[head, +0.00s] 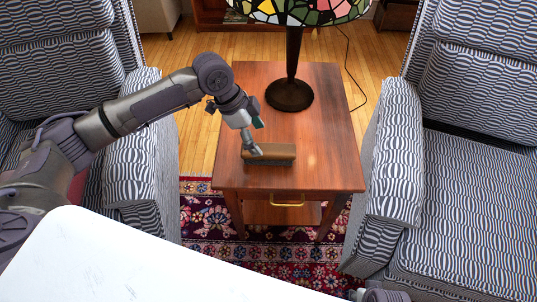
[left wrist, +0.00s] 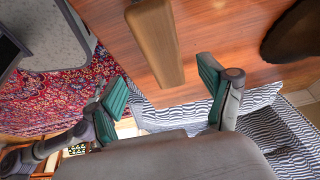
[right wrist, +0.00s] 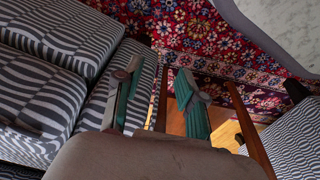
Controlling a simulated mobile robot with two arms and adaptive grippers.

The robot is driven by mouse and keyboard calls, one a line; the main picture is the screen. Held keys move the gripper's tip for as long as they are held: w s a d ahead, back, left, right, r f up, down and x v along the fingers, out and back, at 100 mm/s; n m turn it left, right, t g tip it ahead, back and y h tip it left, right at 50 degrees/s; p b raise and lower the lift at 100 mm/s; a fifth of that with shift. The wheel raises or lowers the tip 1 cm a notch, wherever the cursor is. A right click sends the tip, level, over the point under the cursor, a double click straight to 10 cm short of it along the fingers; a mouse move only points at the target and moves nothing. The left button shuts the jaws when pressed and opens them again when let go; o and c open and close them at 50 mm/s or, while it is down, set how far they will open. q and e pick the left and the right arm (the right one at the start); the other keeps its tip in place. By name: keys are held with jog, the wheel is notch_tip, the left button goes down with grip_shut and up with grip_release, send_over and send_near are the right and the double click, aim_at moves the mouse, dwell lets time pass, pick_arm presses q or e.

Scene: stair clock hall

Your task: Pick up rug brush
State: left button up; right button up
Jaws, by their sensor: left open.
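The rug brush (head: 270,152), a long brown wooden block with dark bristles below, lies on the wooden side table (head: 318,135) near its front edge. My left gripper (head: 257,137) is open above the brush's left part, and one finger overlaps the brush in the head view. In the left wrist view the brush's wooden back (left wrist: 157,42) points toward the gap between the spread, green-padded fingers of my left gripper (left wrist: 162,86). Nothing is between the pads. My right gripper (right wrist: 157,92) is open and empty in the right wrist view, away from the brush.
A lamp with a dark base (head: 289,95) and stained-glass shade (head: 300,10) stands at the table's back. Striped armchairs flank the table, left (head: 135,150) and right (head: 400,160). A brass drawer handle (head: 287,201) is at the front. A patterned rug (head: 205,222) lies below.

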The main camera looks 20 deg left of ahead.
aim_at(268, 149)
pick_arm(q)
jog(key=x, duration=0.3)
jog(key=shift+w+f+b, duration=0.1)
jog(key=shift+f+b, duration=0.05)
jog(key=shift+b, duration=0.15)
jog(key=b+x, duration=0.1)
jog(key=x, duration=0.2)
jog(key=shift+w+d+f, duration=0.15)
jog(key=shift+w+f, duration=0.05)
jog(key=shift+f, duration=0.05)
jog(key=shift+d+f, duration=0.2)
jog(key=shift+f, duration=0.15)
jog(key=c, duration=1.4)
pick_arm(e)
jog(key=w+v, duration=0.1)
jog(key=v, duration=0.5)
jog(key=shift+w+r, duration=0.6)
pick_arm(q)
jog(key=shift+o, duration=0.2)
jog(key=shift+r, duration=0.2)
pick_arm(e)
jog(key=shift+t, duration=0.3)
